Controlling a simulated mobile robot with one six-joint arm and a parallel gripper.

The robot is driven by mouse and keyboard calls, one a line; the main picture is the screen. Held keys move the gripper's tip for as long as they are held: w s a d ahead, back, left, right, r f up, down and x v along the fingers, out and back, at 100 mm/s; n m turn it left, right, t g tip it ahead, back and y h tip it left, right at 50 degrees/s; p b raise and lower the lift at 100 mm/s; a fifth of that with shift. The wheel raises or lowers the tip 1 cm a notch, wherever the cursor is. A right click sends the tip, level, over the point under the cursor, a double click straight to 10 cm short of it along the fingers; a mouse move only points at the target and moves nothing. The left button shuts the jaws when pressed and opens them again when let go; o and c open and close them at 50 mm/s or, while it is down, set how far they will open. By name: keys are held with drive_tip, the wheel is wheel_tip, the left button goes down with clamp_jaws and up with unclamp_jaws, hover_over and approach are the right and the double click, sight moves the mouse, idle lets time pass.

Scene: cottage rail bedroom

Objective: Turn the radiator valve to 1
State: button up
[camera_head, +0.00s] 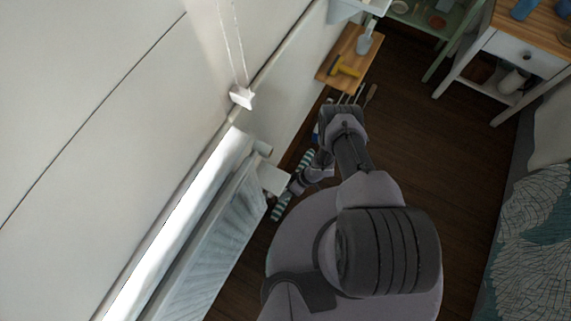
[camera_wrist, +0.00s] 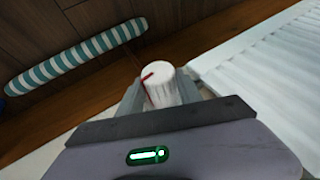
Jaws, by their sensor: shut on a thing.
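The radiator valve (camera_wrist: 163,90) is a white ribbed knob with a red line on its top and side, in the middle of the wrist view beside the radiator (camera_wrist: 262,72). My gripper (camera_wrist: 158,84) is shut on the knob, with one finger on each side of it. The red line lies near the left finger. I cannot make out any numbers on the knob. In the head view the radiator (camera_head: 205,250) runs along the wall at the lower left. There my arm reaches toward its far end, and I cannot make out the knob.
A striped teal and white roll (camera_wrist: 75,57) lies on the dark floor near the wall; it is partly behind my arm in the head view. A wooden shelf (camera_head: 340,83) with small items is farther along the wall. A bed (camera_head: 530,235) and a white table (camera_head: 515,55) stand right.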

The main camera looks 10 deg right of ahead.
drive_tip(key=o, duration=1.4)
drive_tip(key=shift+s+d, duration=0.1)
drive_tip(key=p+v, duration=0.5)
drive_tip(key=v, duration=1.2)
drive_tip(key=shift+d+r, duration=0.15)
